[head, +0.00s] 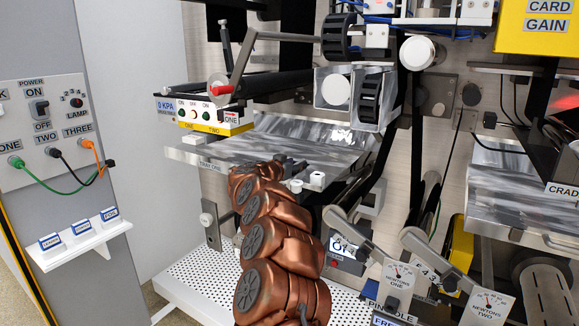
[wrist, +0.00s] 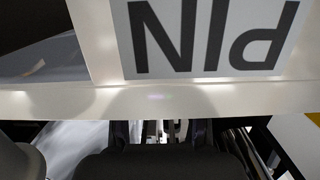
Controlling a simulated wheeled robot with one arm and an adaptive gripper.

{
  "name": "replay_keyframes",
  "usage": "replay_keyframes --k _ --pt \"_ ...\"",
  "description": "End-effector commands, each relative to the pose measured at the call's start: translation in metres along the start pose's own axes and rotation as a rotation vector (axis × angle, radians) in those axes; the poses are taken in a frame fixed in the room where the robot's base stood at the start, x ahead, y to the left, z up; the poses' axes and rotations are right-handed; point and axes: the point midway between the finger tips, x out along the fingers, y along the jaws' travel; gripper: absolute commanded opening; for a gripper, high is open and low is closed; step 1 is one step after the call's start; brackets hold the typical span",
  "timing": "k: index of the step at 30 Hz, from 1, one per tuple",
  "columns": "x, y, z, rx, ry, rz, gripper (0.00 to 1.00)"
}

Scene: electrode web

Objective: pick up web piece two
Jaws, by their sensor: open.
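I cannot single out web piece two; no readable label in either view names it. My copper arm reaches up to the shiny metal tray (head: 330,155) in the head view, and its end is hidden behind its own links. In the wrist view my gripper (wrist: 160,132) shows at the bottom, dark, with its fingers apart. Small pale and metallic shapes show between the fingers, too small to name. A pale panel with an upside-down "PIN" label (wrist: 205,38) fills the top of the wrist view.
A switch panel (head: 45,130) with green, black and orange cables stands left, above a small shelf (head: 85,250) with several labelled blocks. Rollers and dark bands (head: 418,150) stand right of the arm. Newton gauges (head: 398,275) are at lower right. A perforated white deck (head: 195,280) lies below.

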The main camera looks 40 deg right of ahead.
Motion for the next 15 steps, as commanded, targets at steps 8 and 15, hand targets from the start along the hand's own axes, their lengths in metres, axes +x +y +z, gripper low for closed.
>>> replay_keyframes --k 8,15 --pt "0.021 -0.001 -0.003 -0.003 0.0 0.002 0.44" --pt "0.033 -0.001 -0.002 -0.002 0.001 0.002 0.44"
